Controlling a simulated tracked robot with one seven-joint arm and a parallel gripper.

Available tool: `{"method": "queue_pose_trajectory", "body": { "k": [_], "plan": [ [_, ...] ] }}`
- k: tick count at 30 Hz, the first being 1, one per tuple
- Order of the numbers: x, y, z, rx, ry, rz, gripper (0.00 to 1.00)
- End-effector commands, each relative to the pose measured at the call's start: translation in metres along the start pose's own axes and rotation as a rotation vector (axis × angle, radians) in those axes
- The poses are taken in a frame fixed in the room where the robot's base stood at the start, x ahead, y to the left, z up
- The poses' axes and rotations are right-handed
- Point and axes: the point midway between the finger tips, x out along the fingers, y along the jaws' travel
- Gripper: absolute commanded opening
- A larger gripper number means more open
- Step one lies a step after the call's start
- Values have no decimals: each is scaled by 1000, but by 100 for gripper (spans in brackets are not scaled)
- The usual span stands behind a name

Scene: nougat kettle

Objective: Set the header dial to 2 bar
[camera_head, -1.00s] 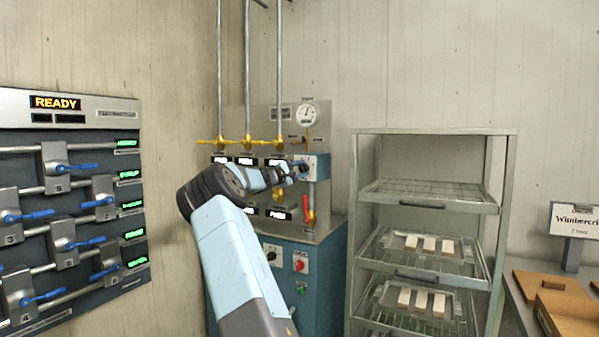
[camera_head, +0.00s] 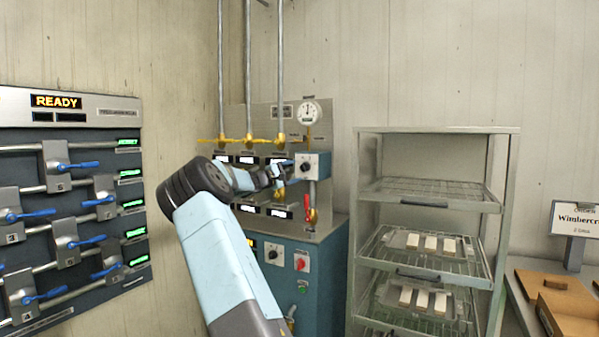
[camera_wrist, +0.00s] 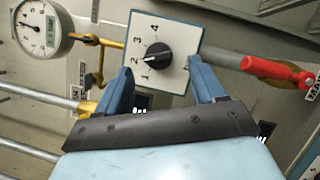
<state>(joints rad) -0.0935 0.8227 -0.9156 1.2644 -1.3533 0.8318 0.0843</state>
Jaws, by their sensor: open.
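The header dial is a black round knob (camera_wrist: 157,55) on a white plate (camera_wrist: 178,32) marked with numbers from 1 up. In the wrist view its white pointer mark faces the 2. The dial's grey-blue box (camera_head: 318,165) shows on the wall panel in the head view. My gripper (camera_wrist: 161,68) is open, its two blue fingers apart below the knob in the wrist view, with nothing between them. In the head view my gripper (camera_head: 285,170) is just left of the dial box, apart from the knob. The box's far side is hidden.
A round gauge (camera_wrist: 42,30) with a brass pipe is beside the dial; it also shows above the box (camera_head: 308,112). A red-handled valve (camera_wrist: 275,70) is close by. Yellow valves (camera_head: 249,141) line the pipes. A tray rack (camera_head: 436,131) stands at right.

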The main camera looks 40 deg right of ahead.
Motion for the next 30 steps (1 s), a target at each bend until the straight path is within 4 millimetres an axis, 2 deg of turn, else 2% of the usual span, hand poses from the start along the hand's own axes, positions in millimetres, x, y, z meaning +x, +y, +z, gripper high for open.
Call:
{"method": "queue_pose_trajectory", "body": {
  "k": [1, 6, 13, 19, 30],
  "plan": [
    [-11, 0, -1, -1, 3, 0, 69],
    [-42, 0, 0, 1, 2, -1, 69],
    [-74, -2, 0, 0, 1, -1, 69],
    [-84, -2, 1, 0, -1, -1, 69],
    [-85, -2, 1, 0, -1, -1, 69]
  ]
}}
